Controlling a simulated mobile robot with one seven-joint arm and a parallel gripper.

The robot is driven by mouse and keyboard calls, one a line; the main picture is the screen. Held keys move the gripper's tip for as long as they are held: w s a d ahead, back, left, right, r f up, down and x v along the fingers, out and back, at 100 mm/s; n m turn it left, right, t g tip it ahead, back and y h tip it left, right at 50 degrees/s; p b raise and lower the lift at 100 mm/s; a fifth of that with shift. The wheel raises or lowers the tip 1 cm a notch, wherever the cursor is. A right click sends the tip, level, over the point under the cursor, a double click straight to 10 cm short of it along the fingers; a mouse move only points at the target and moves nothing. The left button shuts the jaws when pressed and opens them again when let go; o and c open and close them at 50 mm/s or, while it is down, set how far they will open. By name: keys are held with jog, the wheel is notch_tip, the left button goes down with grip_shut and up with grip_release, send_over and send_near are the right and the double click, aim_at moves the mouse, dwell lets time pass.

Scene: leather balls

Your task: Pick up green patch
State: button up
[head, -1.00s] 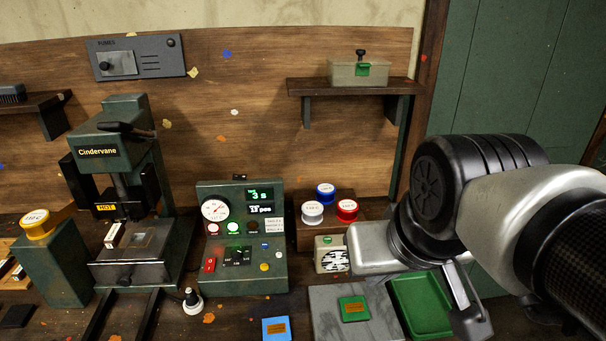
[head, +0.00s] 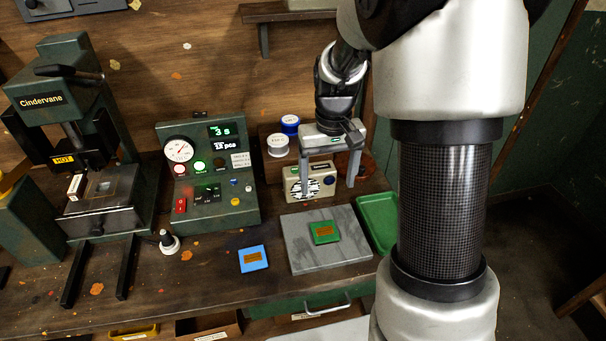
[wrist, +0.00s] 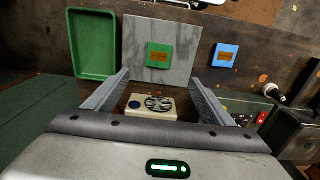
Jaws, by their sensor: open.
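The green patch (head: 324,232) is a small green square with an orange-brown label, lying flat on a grey stone slab (head: 300,257). In the wrist view the green patch (wrist: 160,56) lies on the slab beyond the fingertips. My gripper (head: 328,190) is open and empty, fingers pointing down, behind the slab and in front of or over a cream box with a round grille (head: 316,186). In the wrist view the cream box (wrist: 137,104) shows between the fingers of my gripper (wrist: 160,80). The gripper is apart from the patch.
A blue patch (head: 253,259) lies left of the slab. A green tray (head: 376,222) stands right of it. A control panel (head: 208,190), a press (head: 100,200) and a dark knobbed tool (head: 168,241) stand to the left. White and blue spools (head: 278,146) sit behind.

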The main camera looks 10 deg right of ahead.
send_over(324, 229)
jog(key=f, duration=1.2)
jog(key=shift+s+a+f, duration=0.1)
jog(key=shift+s+f, duration=0.2)
jog(key=shift+s, duration=0.05)
jog(key=shift+w+f+p, duration=0.15)
jog(key=shift+f+p, duration=0.2)
jog(key=shift+f, duration=1.05)
jog(key=shift+w+f+p, duration=0.1)
jog(key=shift+f+p, duration=0.2)
jog(key=shift+f, duration=1.05)
jog(key=shift+r, duration=0.1)
jog(key=c, duration=1.3)
